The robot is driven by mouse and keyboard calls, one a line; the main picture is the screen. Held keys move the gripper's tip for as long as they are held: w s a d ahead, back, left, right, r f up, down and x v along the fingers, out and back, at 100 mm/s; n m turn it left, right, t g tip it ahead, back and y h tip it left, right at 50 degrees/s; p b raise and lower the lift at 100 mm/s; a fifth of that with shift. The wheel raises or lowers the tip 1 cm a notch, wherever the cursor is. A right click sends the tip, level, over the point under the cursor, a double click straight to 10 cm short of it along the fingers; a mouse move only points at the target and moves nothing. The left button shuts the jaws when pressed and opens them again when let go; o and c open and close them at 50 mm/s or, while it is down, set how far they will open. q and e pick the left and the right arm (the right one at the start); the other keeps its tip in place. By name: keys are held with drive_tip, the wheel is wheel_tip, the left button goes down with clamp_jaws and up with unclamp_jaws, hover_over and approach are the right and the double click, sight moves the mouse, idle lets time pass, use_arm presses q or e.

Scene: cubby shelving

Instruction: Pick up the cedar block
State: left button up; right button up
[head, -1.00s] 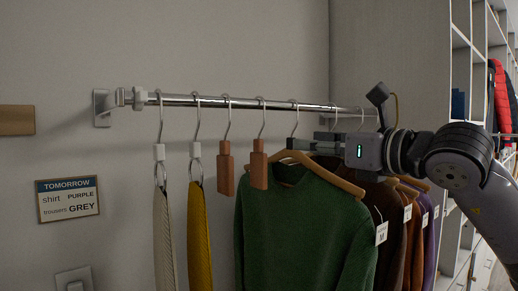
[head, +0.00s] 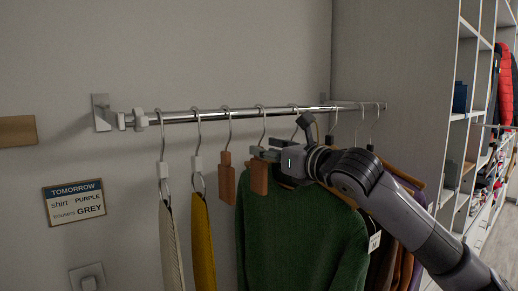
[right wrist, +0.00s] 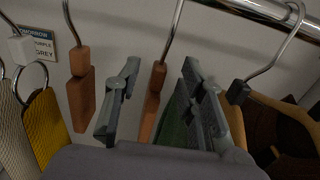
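Two reddish-brown cedar blocks hang from hooks on the rail: a left one (head: 227,184) and a right one (head: 259,178), beside the green sweater. My right gripper (head: 262,153) is at the top of the right block in the head view. In the right wrist view its two fingers (right wrist: 160,82) are open, with the right block (right wrist: 151,108) hanging in the gap between them. The left block (right wrist: 81,98) hangs outside the left finger. I cannot tell whether a finger touches the right block. My left gripper is not in view.
The metal rail (head: 180,117) runs above. A yellow item (head: 203,240) and a cream one (head: 171,240) hang left of the blocks. The green sweater (head: 300,235) hangs close on the right, with other clothes behind my arm. White cubby shelving (head: 467,75) stands at right.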

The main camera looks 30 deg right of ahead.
sight(259, 146)
drive_tip(key=w+p, duration=0.1)
drive_tip(key=w, duration=0.2)
drive_tip(key=shift+w+a+r+p, duration=0.1)
drive_tip(key=shift+p, duration=0.3)
drive_tip(key=shift+w, duration=0.2)
drive_tip(key=shift+s, duration=0.1)
drive_tip(key=shift+c, duration=0.3)
drive_tip(key=shift+c, duration=0.6)
clamp_jaws()
